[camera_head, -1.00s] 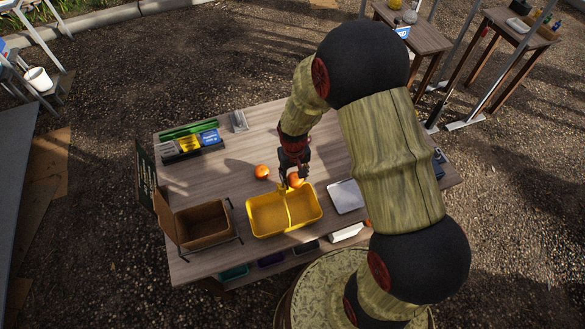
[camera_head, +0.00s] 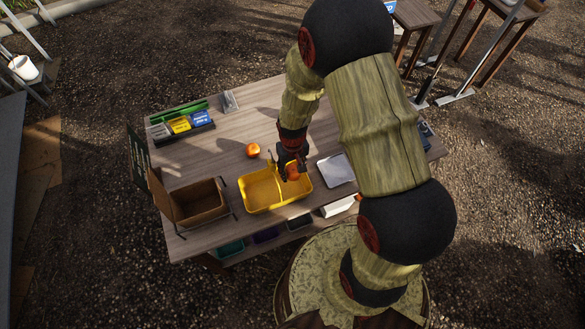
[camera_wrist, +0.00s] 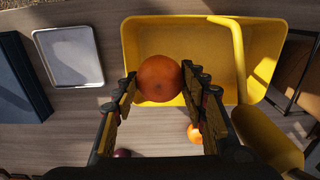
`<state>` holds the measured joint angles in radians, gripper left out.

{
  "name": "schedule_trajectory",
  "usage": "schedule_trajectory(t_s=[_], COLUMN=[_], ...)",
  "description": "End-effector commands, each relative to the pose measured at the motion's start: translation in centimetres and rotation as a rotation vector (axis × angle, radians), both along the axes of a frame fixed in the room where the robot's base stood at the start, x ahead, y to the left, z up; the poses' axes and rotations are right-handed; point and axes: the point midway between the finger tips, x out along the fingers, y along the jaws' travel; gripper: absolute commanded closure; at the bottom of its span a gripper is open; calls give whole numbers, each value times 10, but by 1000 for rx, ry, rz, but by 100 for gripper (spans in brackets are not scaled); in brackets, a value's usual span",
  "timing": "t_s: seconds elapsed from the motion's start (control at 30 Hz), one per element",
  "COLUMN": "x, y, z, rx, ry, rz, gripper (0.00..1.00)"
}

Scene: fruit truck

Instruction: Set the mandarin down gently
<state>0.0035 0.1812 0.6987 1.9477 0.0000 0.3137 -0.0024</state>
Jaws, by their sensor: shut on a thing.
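My gripper (camera_head: 290,172) is shut on an orange mandarin (camera_wrist: 160,78). In the wrist view the mandarin sits between the two fingers, in front of the yellow basket (camera_wrist: 138,45). In the head view the mandarin (camera_head: 292,173) is partly hidden by the fingers, over the far part of the basket's right half. The basket (camera_head: 262,208) stands on the wooden table with a handle across its middle. I cannot tell whether the mandarin touches the basket floor. No other fruit shows in the basket.
A second orange fruit (camera_head: 253,150) lies on the table behind the basket. A brown box (camera_head: 200,203) stands left of the basket, a pale tray (camera_head: 337,169) right of it.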

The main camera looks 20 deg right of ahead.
Motion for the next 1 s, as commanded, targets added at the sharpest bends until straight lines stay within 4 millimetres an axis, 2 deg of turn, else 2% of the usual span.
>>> schedule_trajectory(t_s=[0.1,0.7,1.0], x=[0,0,0], y=[0,0,0], z=[-14,-66,-74], rx=[0,0,0], ry=[1,0,0], rz=[0,0,0], gripper=[88,88,88])
